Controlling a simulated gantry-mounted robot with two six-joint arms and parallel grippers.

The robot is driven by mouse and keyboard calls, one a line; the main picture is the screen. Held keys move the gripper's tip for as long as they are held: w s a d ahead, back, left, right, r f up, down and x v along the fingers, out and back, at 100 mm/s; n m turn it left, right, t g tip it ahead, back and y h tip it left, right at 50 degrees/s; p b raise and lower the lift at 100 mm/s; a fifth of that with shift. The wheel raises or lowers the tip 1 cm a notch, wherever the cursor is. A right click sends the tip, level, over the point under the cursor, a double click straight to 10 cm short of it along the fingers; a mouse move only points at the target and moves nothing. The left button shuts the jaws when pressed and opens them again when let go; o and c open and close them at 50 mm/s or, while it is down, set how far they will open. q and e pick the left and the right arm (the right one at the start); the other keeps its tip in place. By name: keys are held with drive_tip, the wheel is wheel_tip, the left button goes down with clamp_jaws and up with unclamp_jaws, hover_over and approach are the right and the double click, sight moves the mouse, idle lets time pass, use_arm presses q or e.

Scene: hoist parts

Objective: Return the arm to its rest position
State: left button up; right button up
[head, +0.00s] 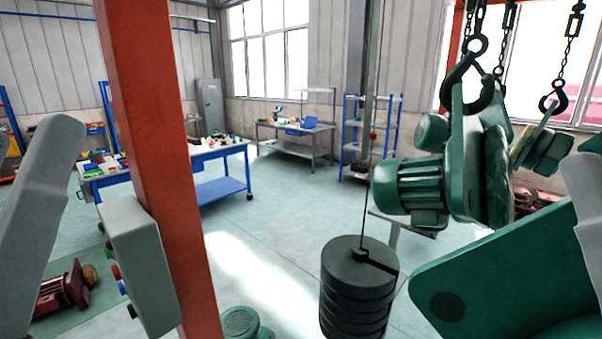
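Pale grey arm links, which look like mine, show at the far left edge and the far right edge of the head view. Neither of my grippers can be seen, so whether they are open or shut is hidden. A green motor hoist part (415,188) hangs from a dark hook (466,85) at the upper right. A stack of dark round weights (357,290) hangs on a thin rod at the lower middle.
An orange-red post (160,150) with a grey button box (139,265) stands left of centre. A large green part (500,275) fills the lower right. A second hook (553,102) hangs at right. A blue workbench (215,152) stands behind; the floor between is partly clear.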

use_arm(q)
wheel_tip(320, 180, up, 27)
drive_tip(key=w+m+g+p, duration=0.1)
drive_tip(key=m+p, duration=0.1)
drive_tip(key=p, duration=2.6)
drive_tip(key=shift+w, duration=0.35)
